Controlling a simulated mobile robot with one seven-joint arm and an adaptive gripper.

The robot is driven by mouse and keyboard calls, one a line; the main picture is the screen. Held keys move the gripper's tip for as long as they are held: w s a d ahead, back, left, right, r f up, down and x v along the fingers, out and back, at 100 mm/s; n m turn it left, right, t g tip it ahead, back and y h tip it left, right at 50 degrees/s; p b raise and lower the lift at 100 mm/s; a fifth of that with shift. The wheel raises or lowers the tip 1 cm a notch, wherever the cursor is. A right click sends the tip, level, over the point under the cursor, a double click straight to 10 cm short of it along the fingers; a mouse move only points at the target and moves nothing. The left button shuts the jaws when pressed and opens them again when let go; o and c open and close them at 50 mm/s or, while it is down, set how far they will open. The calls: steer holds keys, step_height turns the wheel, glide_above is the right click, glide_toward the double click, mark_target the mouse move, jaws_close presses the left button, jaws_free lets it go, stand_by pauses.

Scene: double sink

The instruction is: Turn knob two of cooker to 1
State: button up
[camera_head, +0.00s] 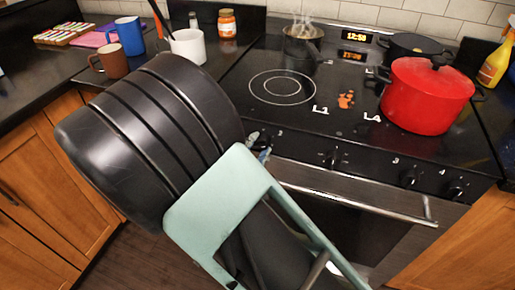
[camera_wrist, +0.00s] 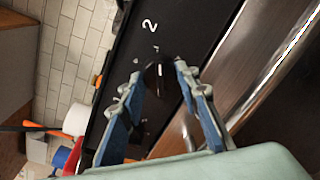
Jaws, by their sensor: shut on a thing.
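The cooker (camera_head: 350,125) has a black top and a front panel with a row of dark knobs. In the wrist view, knob two (camera_wrist: 158,78) is dark and round, beside a white "2" on the black panel. My gripper (camera_wrist: 159,72) has its blue-padded fingers on either side of this knob and is shut on it. In the head view my gripper (camera_head: 260,150) is at the left part of the panel, and my arm hides the knob it holds. The knob's pointer setting cannot be read.
Further knobs (camera_head: 408,178) line the panel to the right, above the oven handle (camera_head: 345,202). A red pot (camera_head: 425,98) and a steaming pan (camera_head: 302,45) stand on the cooker. Mugs (camera_head: 114,62) and a jar (camera_head: 227,24) are on the left counter.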

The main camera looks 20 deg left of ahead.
steer(key=o, duration=1.2)
steer(key=shift+c, duration=0.2)
steer(key=s+a, duration=0.1)
steer(key=s, duration=1.1)
steer(key=shift+a+r, duration=0.15)
steer(key=shift+r, duration=0.25)
